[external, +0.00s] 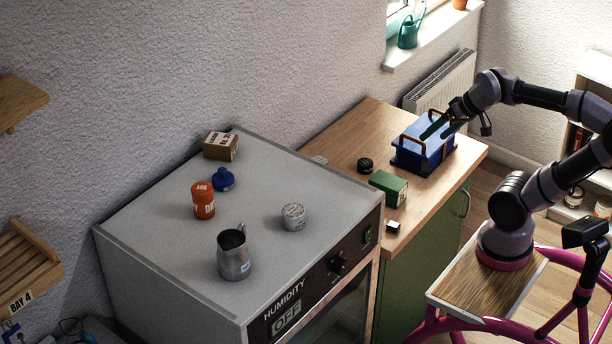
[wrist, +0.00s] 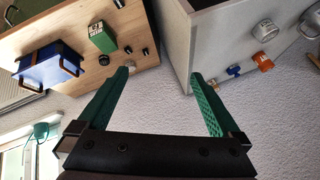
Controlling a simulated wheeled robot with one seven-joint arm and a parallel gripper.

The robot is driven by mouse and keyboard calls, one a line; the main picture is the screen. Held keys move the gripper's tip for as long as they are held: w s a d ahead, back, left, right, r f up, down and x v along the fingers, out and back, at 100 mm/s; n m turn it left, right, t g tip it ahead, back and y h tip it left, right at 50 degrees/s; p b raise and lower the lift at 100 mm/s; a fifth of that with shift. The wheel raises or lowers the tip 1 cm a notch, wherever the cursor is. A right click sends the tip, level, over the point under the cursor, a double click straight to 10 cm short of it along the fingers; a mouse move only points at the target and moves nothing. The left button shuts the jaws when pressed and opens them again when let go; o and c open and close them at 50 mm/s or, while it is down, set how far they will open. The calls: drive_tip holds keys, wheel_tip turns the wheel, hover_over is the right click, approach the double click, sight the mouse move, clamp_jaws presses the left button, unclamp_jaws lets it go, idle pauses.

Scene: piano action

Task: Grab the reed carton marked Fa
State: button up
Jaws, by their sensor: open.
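Two cartons could be the reed carton, and I cannot read Fa on either. A green carton (external: 388,188) lies on the wooden counter, and it shows in the wrist view (wrist: 102,37) with a pale printed label. A brown carton (external: 220,146) with a white label stands at the back of the grey humidity cabinet. My gripper (external: 437,131) is open and empty, above the blue toolbox, behind and to the right of the green carton. In the wrist view its green fingers (wrist: 161,76) are spread wide with nothing between them.
The blue toolbox (external: 424,147) has raised wooden handles.

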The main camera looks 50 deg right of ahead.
wheel_tip(320, 180, down, 13)
drive_tip(key=w+a+m+g+y, duration=0.2)
drive_tip(key=a+g+y, duration=0.15)
drive_tip(key=g, duration=0.35)
drive_tip(key=m+t+y, duration=0.2)
drive_tip(key=m+t, duration=1.6)
drive_tip(key=m, duration=0.6)
hover_over(402, 192)
drive_tip(key=s+a, duration=0.3)
drive_tip(key=a, duration=0.1)
wheel_tip(402, 192, down, 19)
drive_tip(key=d+f+m+h, duration=0.1)
drive_tip(key=f+h, duration=0.1)
drive_tip(key=s+d+f+m+h, duration=0.1)
drive_tip(key=d+f+m+h, duration=0.1)
drive_tip(key=s+d+f+m+h, duration=0.1)
drive_tip(key=f+m+h, duration=0.1)
drive_tip(key=shift+d+f+h, duration=0.15)
drive_tip(key=shift+f+h, duration=0.1)
drive_tip(key=shift+f, duration=0.15)
drive_tip(key=shift+w+f, duration=0.1)
drive_tip(key=shift+f, duration=0.05)
drive_tip(key=w, duration=0.5)
drive_tip(key=shift+w, duration=0.1)
drive_tip(key=w, duration=0.5)
drive_tip(key=shift+w+f, duration=0.1)
drive_tip(key=shift+f, duration=0.1)
